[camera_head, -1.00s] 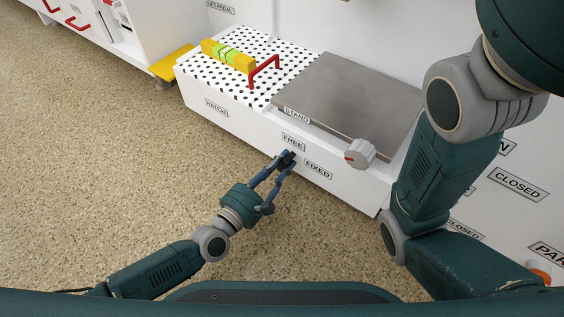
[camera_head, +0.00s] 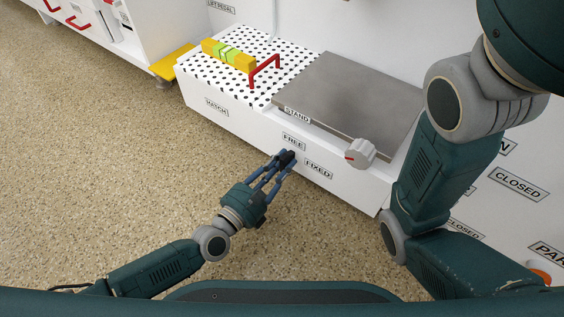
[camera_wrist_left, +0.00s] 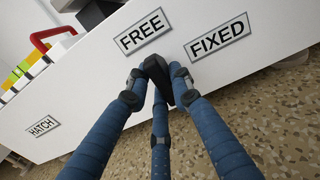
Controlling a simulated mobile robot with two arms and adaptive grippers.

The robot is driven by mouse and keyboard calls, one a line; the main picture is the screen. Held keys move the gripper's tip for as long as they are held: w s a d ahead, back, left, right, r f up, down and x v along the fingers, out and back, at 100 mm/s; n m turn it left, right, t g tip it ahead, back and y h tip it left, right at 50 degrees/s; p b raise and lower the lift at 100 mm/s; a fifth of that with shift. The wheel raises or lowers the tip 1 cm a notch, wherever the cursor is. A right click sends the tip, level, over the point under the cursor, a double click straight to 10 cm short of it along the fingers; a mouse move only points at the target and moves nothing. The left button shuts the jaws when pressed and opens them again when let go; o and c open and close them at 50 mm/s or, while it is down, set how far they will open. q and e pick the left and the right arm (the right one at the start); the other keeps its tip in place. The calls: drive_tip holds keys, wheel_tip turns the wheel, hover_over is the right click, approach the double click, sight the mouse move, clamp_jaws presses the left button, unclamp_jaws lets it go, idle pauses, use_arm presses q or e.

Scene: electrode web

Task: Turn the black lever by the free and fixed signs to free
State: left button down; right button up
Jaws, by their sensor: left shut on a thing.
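The black lever (camera_wrist_left: 158,74) sits on the white front panel between the FREE sign (camera_wrist_left: 142,30) and the FIXED sign (camera_wrist_left: 217,37). In the head view the lever (camera_head: 288,155) is a small dark piece just below the FREE sign (camera_head: 293,142), with the FIXED sign (camera_head: 318,168) to its lower right. My left gripper (camera_wrist_left: 157,88) has its blue fingers shut around the lever, and the fingertips hide part of it. In the head view my left gripper (camera_head: 281,163) reaches up to the panel from the lower left. My right gripper is out of view.
My right arm (camera_head: 440,170) stands at the right. Speckled floor is clear at left.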

use_arm(q)
drive_tip(key=shift+f, duration=0.1)
drive_tip(key=c, duration=1.5)
unclamp_jaws()
drive_tip(key=shift+a, duration=0.1)
drive_tip(key=v, duration=1.2)
